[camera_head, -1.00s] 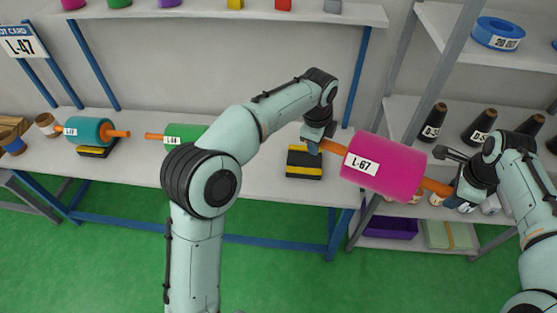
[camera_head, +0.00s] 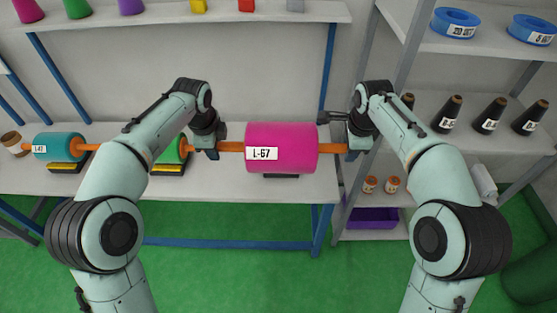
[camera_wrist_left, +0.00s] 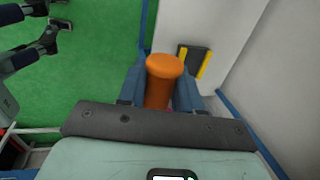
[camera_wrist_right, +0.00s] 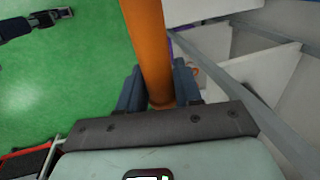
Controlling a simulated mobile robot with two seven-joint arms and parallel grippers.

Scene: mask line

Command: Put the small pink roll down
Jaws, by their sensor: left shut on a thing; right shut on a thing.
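The pink roll (camera_head: 282,147), labelled L-67, is held level by its orange core, which sticks out at both ends. My left gripper (camera_head: 214,147) is shut on the left core end; the orange end (camera_wrist_left: 163,82) shows between its fingers in the left wrist view. My right gripper (camera_head: 350,146) is shut on the right core end, and the orange core (camera_wrist_right: 149,48) shows between its fingers in the right wrist view. A dark cradle (camera_head: 281,176) peeks out below the roll, mostly hidden; a black and yellow cradle (camera_wrist_left: 193,64) shows in the left wrist view.
The white bench (camera_head: 225,186) carries a green roll (camera_head: 172,152) and a teal roll (camera_head: 58,147) on black and yellow cradles at the left. A shelf rack (camera_head: 470,140) with dark cones stands close at the right. Green floor lies in front.

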